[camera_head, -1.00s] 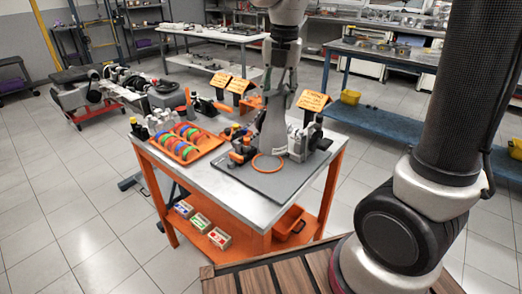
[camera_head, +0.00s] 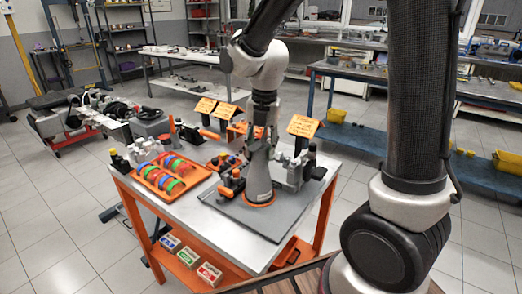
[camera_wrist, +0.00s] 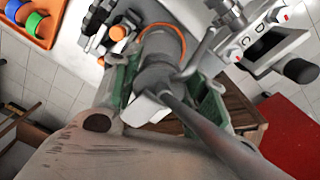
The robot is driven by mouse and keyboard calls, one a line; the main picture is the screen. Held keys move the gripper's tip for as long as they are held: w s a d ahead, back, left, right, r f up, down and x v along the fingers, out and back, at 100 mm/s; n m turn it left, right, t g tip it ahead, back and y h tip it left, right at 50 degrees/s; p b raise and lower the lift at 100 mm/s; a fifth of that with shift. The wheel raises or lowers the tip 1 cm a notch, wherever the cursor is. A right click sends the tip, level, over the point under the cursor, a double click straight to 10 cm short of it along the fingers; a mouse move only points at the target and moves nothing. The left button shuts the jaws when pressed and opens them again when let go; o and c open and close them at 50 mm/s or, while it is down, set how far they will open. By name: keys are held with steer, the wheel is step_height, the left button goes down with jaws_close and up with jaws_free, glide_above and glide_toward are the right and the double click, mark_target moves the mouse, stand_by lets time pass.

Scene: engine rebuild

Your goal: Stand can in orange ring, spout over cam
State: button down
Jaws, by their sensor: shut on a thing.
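The can is a grey, cone-shaped vessel (camera_head: 258,178), upright on the dark mat of the bench. Its base is at the orange ring (camera_head: 262,204), whose front edge shows around the can's foot; whether it rests fully on the mat I cannot tell. My gripper (camera_head: 263,132) is shut on the can's upper part. In the wrist view the gripper (camera_wrist: 165,92) has green pads on both sides of the can (camera_wrist: 163,52), and the long spout runs to the lower right. The ring (camera_wrist: 119,32) shows there in part. A grey mechanism (camera_head: 297,170), possibly holding the cam, stands right of the can.
An orange tray (camera_head: 152,189) of coloured rings stands at the left of the bench. Orange-handled tools (camera_head: 230,183) stand close left of the can. Orange signs (camera_head: 303,126) stand behind. The front of the mat (camera_head: 275,226) is clear.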

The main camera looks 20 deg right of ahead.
mark_target(264, 144)
steer(key=shift+f, duration=0.4)
steer(key=c, duration=0.8)
jaws_free()
steer(key=shift+f, duration=0.1)
step_height(264, 144, up, 12)
steer(key=s+d+m+t, duration=0.1)
steer(key=s+d+m, duration=0.4)
steer(key=m, duration=0.5)
steer(key=s+d+m+t, duration=0.1)
steer(key=s+d+m, duration=0.4)
steer(key=m, duration=0.5)
steer(key=s+d+r+m+t, duration=0.1)
steer(key=s+d+m+t, duration=0.1)
steer(key=s+d+m, duration=0.3)
steer(key=shift+s+m+h, duration=0.3)
steer(key=shift+s+m, duration=1.75)
steer(key=shift+m, duration=0.35)
